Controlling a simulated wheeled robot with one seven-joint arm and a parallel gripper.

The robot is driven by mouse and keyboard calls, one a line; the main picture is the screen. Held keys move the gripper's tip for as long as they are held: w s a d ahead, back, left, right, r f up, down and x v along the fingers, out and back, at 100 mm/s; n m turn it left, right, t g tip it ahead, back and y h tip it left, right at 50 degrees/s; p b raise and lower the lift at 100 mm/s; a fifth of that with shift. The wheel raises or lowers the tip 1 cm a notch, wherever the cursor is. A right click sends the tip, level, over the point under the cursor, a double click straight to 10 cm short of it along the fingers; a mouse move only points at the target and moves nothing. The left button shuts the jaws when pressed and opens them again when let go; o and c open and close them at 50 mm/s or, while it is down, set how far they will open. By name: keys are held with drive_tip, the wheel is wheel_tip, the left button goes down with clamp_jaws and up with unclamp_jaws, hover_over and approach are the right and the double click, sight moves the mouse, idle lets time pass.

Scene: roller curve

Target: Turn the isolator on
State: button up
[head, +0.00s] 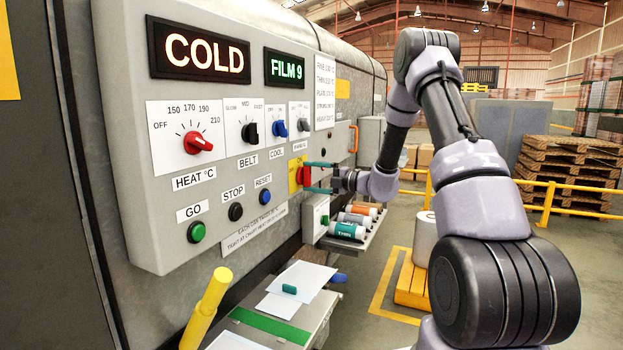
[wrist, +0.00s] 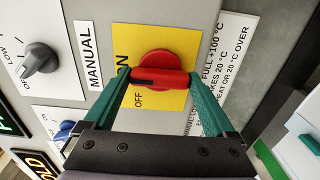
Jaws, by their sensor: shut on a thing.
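The isolator is a red rotary knob (head: 304,176) on a yellow plate (head: 293,177) at the right end of the grey control panel. In the wrist view the red knob (wrist: 165,62) has a raised bar handle with a dark mark on its left part. OFF shows on the yellow plate (wrist: 178,105) below the handle; ON is partly hidden at the upper left. My gripper (wrist: 160,78) is shut on the handle, one green finger at each end. In the head view my gripper (head: 316,178) reaches the knob from the right.
The panel (head: 225,110) has a red heat dial (head: 198,143), other dials and GO, STOP and RESET buttons. Signs read COLD (head: 198,52) and FILM 9 (head: 287,70). Labelled rolls (head: 347,231) lie on a shelf below. A yellow post (head: 207,308) stands in front.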

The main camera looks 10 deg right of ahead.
drive_tip(key=shift+d, duration=0.1)
idle(0.3)
drive_tip(key=o, duration=1.1)
drive_tip(key=shift+c, duration=0.2)
drive_tip(key=v, duration=1.1)
